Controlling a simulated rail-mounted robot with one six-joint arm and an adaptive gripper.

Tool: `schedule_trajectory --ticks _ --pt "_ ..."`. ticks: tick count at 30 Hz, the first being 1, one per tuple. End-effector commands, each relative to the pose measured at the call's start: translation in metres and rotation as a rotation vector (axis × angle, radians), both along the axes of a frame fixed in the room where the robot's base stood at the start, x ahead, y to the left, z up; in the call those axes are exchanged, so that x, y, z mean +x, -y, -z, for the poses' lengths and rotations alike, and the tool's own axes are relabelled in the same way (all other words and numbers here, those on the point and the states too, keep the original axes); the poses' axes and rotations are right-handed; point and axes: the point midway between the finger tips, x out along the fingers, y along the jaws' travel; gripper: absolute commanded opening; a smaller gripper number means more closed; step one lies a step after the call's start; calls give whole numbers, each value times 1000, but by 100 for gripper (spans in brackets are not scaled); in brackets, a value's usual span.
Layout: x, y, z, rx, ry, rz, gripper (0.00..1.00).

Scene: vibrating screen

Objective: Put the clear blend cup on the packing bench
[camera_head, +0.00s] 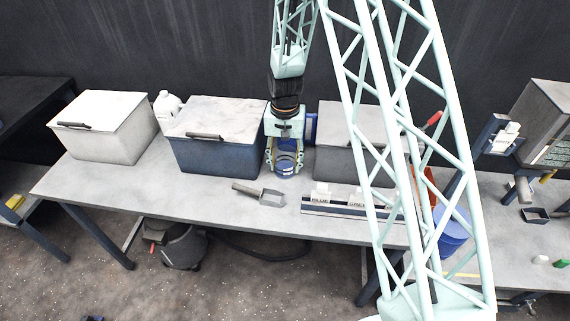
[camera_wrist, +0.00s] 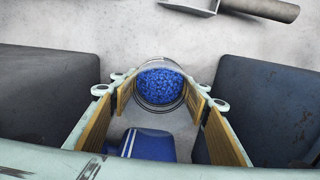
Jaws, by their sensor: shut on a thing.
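The clear blend cup (camera_wrist: 160,84) is a round transparent cup holding blue pellets, seen from above in the wrist view. It also shows in the head view (camera_head: 288,168), between two bins. My gripper (camera_head: 285,160) reaches down from above, its fingers on either side of the cup. In the wrist view the wood-toned finger pads of my gripper (camera_wrist: 160,98) flank the cup, shut on it. The cup is at or just above the grey bench (camera_head: 180,195); I cannot tell if it touches. No bench is clearly marked as the packing bench.
A blue bin (camera_head: 215,158) stands left of the cup and a grey bin (camera_head: 345,160) right. A blue container (camera_head: 311,128) is close behind. A metal scoop (camera_head: 262,194) and labelled rack (camera_head: 345,207) lie in front. Another worktop (camera_head: 500,225) is at right.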

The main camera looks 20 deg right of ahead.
Motion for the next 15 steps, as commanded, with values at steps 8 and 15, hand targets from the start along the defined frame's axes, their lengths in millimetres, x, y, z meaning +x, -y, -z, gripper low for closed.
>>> schedule_trajectory --ticks 8,15 --pt "0 0 1 0 0 0 56" --pt "0 0 1 0 0 0 56"
